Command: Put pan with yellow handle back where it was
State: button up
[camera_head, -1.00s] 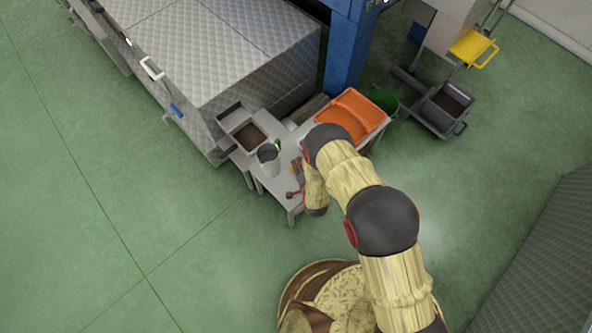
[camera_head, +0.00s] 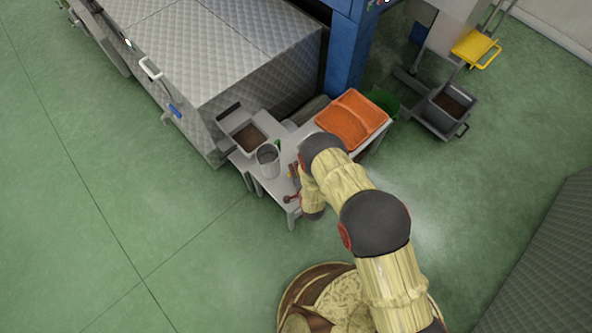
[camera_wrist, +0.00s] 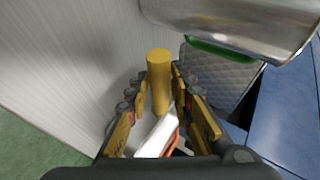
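In the wrist view, an upright-looking yellow cylinder (camera_wrist: 159,85) stands between the two fingers of my gripper (camera_wrist: 160,78). It looks like a handle, but the pan it would belong to does not show clearly. The fingers stand apart on either side of it, with narrow gaps. A white and orange piece (camera_wrist: 157,138) lies between the fingers nearer the palm. In the head view, my gripper (camera_head: 292,183) is spread at the small table's near edge, right of a metal jug (camera_head: 267,160). The arm hides part of the tabletop.
A quilted metal machine (camera_head: 205,55) borders the table. A steel vessel (camera_wrist: 235,22) is close above in the wrist view.

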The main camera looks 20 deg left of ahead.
jog(key=shift+o, duration=1.4)
jog(key=shift+s+d+r, duration=0.1)
jog(key=shift+r, duration=0.1)
jog(key=p+v, duration=0.4)
jog(key=v, duration=0.7)
jog(key=shift+s+d, duration=0.2)
jog(key=shift+s, duration=0.05)
jog(key=shift+r, duration=0.1)
